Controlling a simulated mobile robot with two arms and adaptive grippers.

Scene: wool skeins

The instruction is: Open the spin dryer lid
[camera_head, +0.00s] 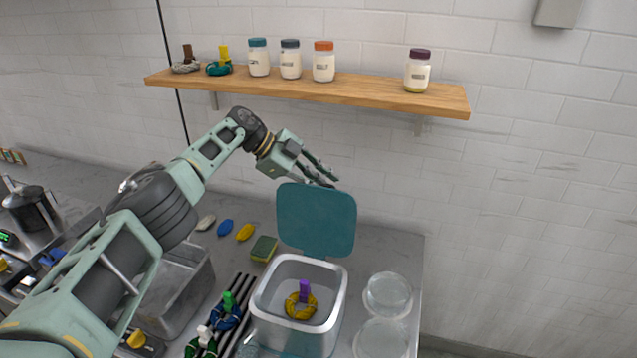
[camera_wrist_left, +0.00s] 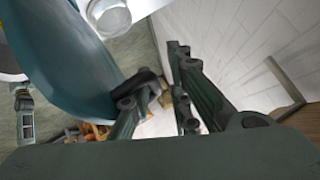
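The spin dryer (camera_head: 262,322) is a pale square tub on the counter. Its teal lid (camera_head: 316,220) stands upright at the tub's back edge, and the tub is open. A mustard skein with a purple tag (camera_head: 301,306) lies inside. My left gripper (camera_head: 328,178) is at the lid's top edge, towards the wall, with its fingers apart and nothing between them. In the left wrist view the gripper (camera_wrist_left: 160,90) has the teal lid (camera_wrist_left: 65,55) close on its left; I cannot tell whether they touch. My right gripper is not seen.
A wooden shelf (camera_head: 300,88) with several jars is above on the tiled wall. Glass dishes (camera_head: 388,294) stand right of the dryer. A drying rack with skeins (camera_head: 226,315) and a metal basin (camera_head: 180,290) are left. A sponge (camera_head: 264,248) lies behind.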

